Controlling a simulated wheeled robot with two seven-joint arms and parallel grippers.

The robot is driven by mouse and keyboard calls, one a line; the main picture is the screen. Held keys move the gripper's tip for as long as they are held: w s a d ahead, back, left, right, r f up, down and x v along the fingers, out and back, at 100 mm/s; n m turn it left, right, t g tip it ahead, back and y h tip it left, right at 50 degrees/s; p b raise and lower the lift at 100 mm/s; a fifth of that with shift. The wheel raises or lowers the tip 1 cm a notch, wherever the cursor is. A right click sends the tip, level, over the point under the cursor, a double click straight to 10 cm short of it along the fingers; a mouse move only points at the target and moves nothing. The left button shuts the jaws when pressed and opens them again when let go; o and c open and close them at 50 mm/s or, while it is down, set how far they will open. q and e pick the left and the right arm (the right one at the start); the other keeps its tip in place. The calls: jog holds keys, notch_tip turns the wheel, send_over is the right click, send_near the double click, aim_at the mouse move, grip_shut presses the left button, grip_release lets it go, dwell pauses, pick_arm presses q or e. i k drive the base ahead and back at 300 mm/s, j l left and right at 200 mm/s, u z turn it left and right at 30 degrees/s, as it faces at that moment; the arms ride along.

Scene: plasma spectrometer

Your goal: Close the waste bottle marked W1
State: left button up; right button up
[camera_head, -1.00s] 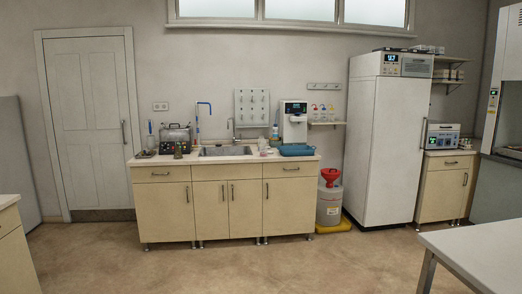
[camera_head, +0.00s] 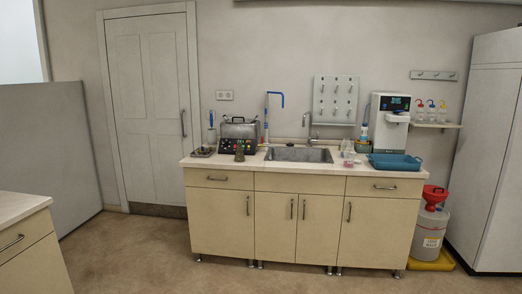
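A whitish waste container (camera_head: 428,236) stands on the floor at the right, between the sink cabinet and the tall white cabinet. A red funnel-like top (camera_head: 434,197) sits on it. It has a label on its front that is too small to read, so I cannot tell whether it is marked W1. It stands on a yellow tray (camera_head: 432,261). Neither of my grippers shows in the head view.
The sink cabinet (camera_head: 225,217) fills the middle, with a sink (camera_head: 298,154), a blue tray (camera_head: 395,165) and a white device (camera_head: 388,128) on top. A tall white cabinet (camera_head: 488,150) is at the right, a counter (camera_head: 30,245) at the lower left. The floor in front is clear.

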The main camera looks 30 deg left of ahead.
aim_at(346, 141)
jog(key=i+j+u, duration=0.1)
jog(key=i+j, duration=0.2)
jog(key=i, duration=0.2)
jog(key=i+j, duration=0.2)
jog(key=i, duration=0.3)
jog(key=i+j+u, duration=0.15)
jog(key=i, duration=0.35)
jog(key=i+j+u, duration=0.1)
jog(key=i+j, duration=0.2)
jog(key=i, duration=0.25)
